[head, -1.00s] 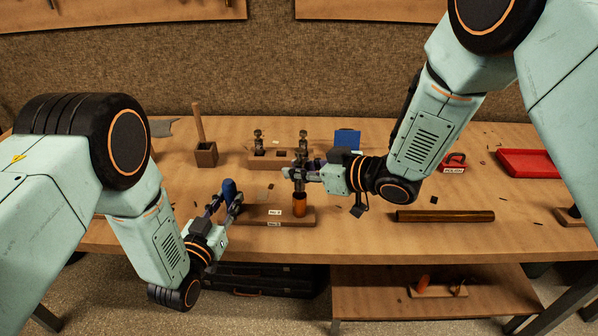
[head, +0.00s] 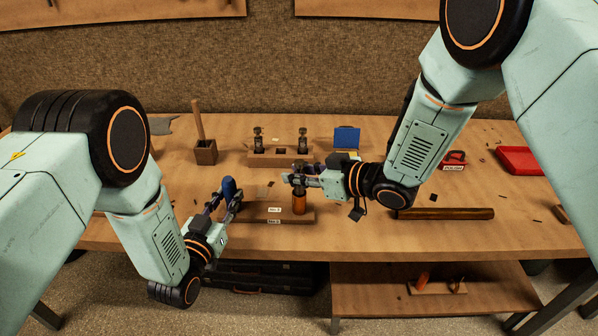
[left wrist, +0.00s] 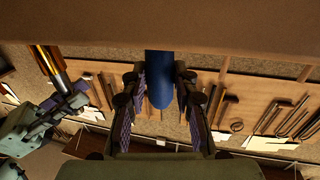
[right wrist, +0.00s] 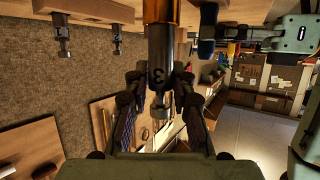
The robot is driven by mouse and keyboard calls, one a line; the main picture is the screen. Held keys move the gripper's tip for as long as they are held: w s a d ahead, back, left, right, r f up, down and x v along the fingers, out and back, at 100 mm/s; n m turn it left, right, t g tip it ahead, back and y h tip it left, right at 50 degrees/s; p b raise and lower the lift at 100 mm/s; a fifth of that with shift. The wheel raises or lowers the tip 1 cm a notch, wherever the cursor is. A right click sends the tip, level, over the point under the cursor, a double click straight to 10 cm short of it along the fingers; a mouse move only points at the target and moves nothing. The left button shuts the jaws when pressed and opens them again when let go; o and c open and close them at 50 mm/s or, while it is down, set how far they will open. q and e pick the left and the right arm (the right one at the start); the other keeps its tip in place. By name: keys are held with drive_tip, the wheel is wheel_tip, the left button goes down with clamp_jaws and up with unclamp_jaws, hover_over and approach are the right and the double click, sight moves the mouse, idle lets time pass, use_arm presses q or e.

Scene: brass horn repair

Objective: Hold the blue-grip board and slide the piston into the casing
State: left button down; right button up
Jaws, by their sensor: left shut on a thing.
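The flat wooden board (head: 265,212) with two white labels lies at the table's front. Its upright blue grip (head: 229,188) stands at the left end. My left gripper (head: 226,203) is shut on the blue grip, which also shows between its fingers in the left wrist view (left wrist: 159,82). The orange-brass casing (head: 300,203) stands upright on the board's right end. My right gripper (head: 297,179) is just above the casing, its fingers closed around the grey piston (right wrist: 160,65), marked 3. The piston lines up with the casing (right wrist: 161,10); how deep it sits is unclear.
Behind stands a wooden block (head: 282,159) with two dark upright pieces. A wooden box with a handle (head: 205,152), a blue case (head: 347,138), a red tray (head: 520,160) and a dark rod (head: 445,214) lie around. The table's front edge is close to the board.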

use_arm(q)
drive_tip(key=shift+f, duration=0.1)
use_arm(e)
drive_tip(key=o, duration=0.3)
drive_tip(key=shift+r, duration=0.1)
